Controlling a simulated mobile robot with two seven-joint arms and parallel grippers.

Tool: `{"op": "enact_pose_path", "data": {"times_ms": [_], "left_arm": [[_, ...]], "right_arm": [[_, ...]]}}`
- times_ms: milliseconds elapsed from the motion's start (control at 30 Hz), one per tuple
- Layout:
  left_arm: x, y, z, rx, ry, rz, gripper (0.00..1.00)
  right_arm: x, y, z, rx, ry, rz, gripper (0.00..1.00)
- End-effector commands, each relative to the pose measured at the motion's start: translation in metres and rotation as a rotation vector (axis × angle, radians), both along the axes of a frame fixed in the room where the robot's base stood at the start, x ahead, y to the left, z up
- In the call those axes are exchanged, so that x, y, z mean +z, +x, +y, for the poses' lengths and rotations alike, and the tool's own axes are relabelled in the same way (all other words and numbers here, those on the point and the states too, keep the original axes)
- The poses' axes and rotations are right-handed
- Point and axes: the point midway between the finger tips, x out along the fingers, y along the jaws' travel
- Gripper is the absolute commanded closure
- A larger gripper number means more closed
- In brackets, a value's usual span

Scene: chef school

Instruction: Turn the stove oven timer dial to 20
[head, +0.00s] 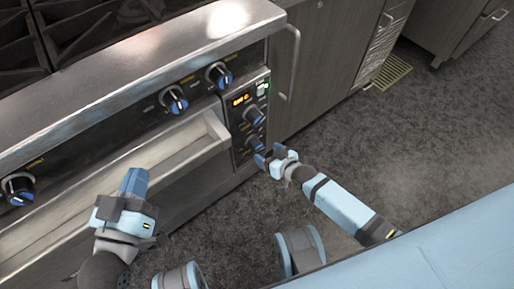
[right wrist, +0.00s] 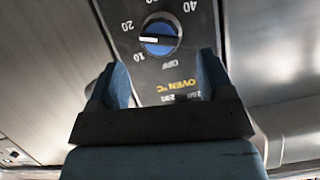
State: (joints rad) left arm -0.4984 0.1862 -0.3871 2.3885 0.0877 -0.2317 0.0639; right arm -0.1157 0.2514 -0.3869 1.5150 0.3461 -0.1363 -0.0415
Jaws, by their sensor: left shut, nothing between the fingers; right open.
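The timer dial (right wrist: 160,37) is blue and black, on a black panel that appears upside down in the right wrist view. Its white pointer faces left, between the 10 and 20 marks; OFF is printed below it. In the head view the lower dial on the panel (head: 253,142) matches it. My right gripper (head: 268,156) is open in front of the panel's lower part. In the right wrist view its fingers (right wrist: 160,75) are spread below the dial, with nothing between them. My left gripper (head: 135,183) is shut and empty, in front of the stove at left.
An upper dial (head: 253,117) and a lit display (head: 241,99) share the panel. Several blue and black stove knobs (head: 173,99) line the front. Grey floor (head: 400,130) is clear to the right.

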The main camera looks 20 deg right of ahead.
Motion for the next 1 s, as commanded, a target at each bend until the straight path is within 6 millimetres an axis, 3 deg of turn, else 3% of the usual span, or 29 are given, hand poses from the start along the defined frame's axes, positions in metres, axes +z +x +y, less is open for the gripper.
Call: {"op": "enact_pose_path", "data": {"times_ms": [200, 300, 733, 767, 967, 1000], "left_arm": [[0.023, -0.004, -0.008, -0.03, -0.078, -0.116, 1.0], [0.018, -0.003, -0.009, -0.035, -0.074, -0.101, 1.0], [0.016, -0.003, -0.01, -0.043, -0.072, -0.089, 1.0], [0.016, -0.003, -0.01, -0.043, -0.072, -0.089, 1.0], [0.016, -0.003, -0.01, -0.043, -0.072, -0.089, 1.0], [0.016, -0.003, -0.01, -0.043, -0.072, -0.089, 1.0]], "right_arm": [[-0.018, 0.036, 0.015, 0.0, 0.003, -0.001, 0.26], [-0.023, 0.046, 0.02, 0.0, 0.002, 0.0, 0.26], [-0.025, 0.055, 0.023, 0.001, 0.001, 0.0, 0.26], [-0.025, 0.055, 0.023, 0.001, 0.001, 0.0, 0.28], [-0.024, 0.055, 0.023, 0.0, 0.002, -0.001, 0.74], [-0.024, 0.055, 0.023, 0.0, 0.002, -0.001, 0.75]]}}
